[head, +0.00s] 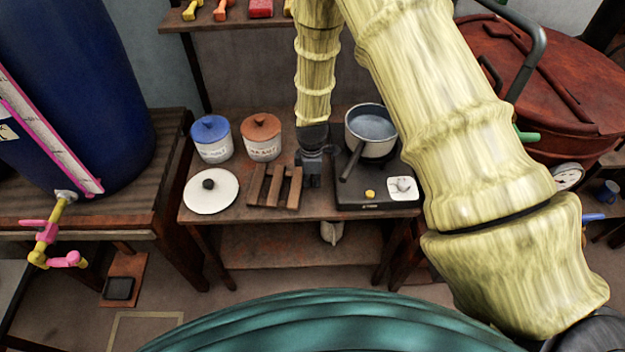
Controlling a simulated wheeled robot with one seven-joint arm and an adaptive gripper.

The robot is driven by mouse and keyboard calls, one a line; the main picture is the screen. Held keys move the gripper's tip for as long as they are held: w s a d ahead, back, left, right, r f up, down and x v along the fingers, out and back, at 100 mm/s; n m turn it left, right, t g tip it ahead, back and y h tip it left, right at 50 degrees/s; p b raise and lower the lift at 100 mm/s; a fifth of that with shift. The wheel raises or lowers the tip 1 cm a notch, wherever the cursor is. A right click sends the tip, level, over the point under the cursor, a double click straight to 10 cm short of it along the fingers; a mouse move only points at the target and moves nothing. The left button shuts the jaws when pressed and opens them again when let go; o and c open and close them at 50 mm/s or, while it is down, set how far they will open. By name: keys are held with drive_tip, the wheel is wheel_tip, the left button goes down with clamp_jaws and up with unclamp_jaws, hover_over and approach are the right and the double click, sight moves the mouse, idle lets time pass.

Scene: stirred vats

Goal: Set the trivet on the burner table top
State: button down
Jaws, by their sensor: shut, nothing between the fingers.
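The trivet (274,187), a dark brown wooden piece with slats, rests on the burner table top (228,172) near its front edge, left of the burner. My gripper (310,180) points down just to the right of the trivet. It is shut with nothing in it. I cannot tell from this view whether its fingers touch the trivet or how high they are above the table.
A white lid (222,194) lies left of the trivet. Blue-lidded (211,140) and orange-lidded (261,138) jars stand behind. A saucepan (371,133) sits on the black burner (352,198) at right. A red vat (545,75) and a blue barrel (75,90) flank the table.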

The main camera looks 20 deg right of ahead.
drive_tip(key=shift+w+a, duration=0.3)
drive_tip(key=shift+a, duration=0.5)
wheel_tip(320, 180, up, 10)
drive_tip(key=p, duration=0.6)
idle(1.3)
